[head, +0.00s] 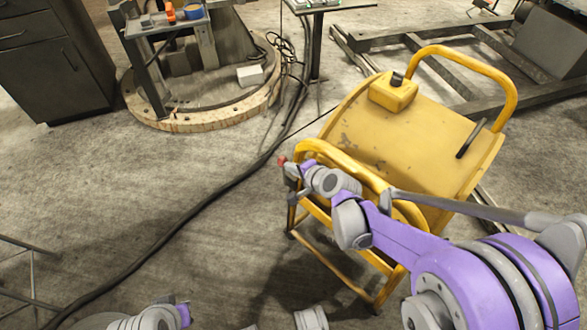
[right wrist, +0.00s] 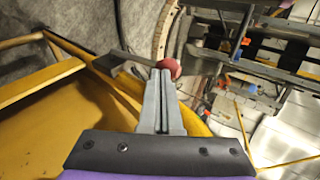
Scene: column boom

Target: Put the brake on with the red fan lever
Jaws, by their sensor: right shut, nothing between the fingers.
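The red fan lever shows as a red rounded knob (right wrist: 170,67) on a flat grey arm (right wrist: 125,58) in the right wrist view. In the head view the red knob (head: 282,160) is a small spot at the left edge of the yellow wheeled machine (head: 365,130). My right gripper (head: 290,168) is shut and empty, with its fingertips (right wrist: 161,72) right at the knob and partly covering it. I cannot tell if they touch. My left gripper does not show; only parts of my left arm are at the bottom edge.
A yellow tube handle (head: 470,60) rises at the machine's far right. A black cable (head: 215,195) crosses the concrete floor to its left. A dark cabinet (head: 50,60), a round base (head: 175,122) and a small table (head: 165,25) stand behind. The floor at left is mostly clear.

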